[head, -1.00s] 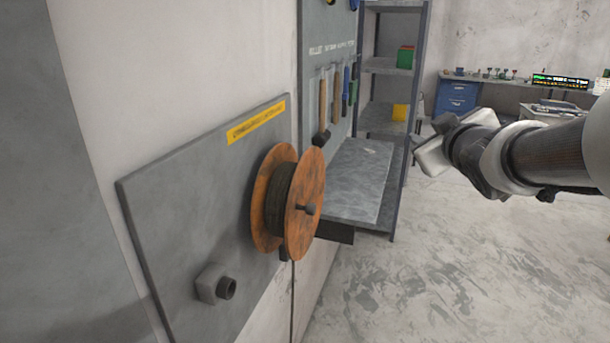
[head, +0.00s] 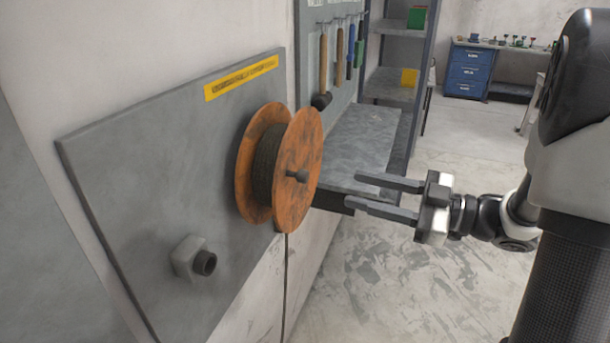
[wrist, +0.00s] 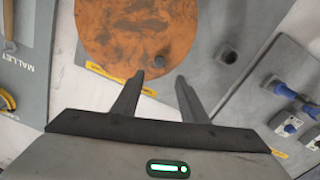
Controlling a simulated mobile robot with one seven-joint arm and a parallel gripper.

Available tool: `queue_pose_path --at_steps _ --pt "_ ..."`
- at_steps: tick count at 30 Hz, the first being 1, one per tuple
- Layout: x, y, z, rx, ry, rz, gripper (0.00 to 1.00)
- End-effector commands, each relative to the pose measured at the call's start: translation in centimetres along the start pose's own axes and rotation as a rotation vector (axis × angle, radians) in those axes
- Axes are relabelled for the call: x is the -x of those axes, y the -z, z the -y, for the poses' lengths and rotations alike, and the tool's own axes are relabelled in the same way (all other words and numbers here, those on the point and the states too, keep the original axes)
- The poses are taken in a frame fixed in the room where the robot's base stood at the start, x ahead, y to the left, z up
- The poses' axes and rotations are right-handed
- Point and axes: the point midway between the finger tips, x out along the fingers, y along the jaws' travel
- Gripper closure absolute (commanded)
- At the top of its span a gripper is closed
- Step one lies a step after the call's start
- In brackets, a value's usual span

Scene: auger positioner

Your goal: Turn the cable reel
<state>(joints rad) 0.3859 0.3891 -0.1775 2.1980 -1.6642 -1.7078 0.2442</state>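The cable reel (head: 303,155) is an orange, worn-looking spool with dark cable wound between its two flanges. It is mounted on a grey wall panel (head: 135,165), and a small dark knob (head: 299,176) sticks out from its outer flange. My gripper (head: 353,190) is open and empty to the right of the reel, its two fingers pointing left toward it, apart from it. In the wrist view the reel's orange face (wrist: 135,35) lies beyond the open fingers (wrist: 157,85). The knob (wrist: 159,62) shows there just above and between the fingertips.
A square fitting with a dark round stub (head: 195,259) sits lower left on the panel. A grey bench (head: 365,150) stands behind the reel under hanging tools (head: 338,55). In the wrist view, blue connectors (wrist: 285,90) are on a panel at right. Open floor lies below my gripper.

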Motion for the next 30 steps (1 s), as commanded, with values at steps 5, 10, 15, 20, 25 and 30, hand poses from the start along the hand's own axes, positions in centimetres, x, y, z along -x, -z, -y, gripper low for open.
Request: queue_pose_path --at_steps 5,10,15,20,25,30 --pt "-4.1 0.1 0.1 0.000 0.004 -0.002 0.60" --pt "-7.8 0.1 0.1 0.000 0.004 -0.001 0.60" --pt "-10.6 0.1 0.0 0.001 0.002 0.000 0.60" --pt "-12.1 0.0 0.0 0.001 0.000 0.000 0.60" --pt "-12.6 0.0 0.0 0.001 -0.002 0.001 0.60" --pt "-12.6 0.0 0.0 0.001 -0.002 0.001 0.60"
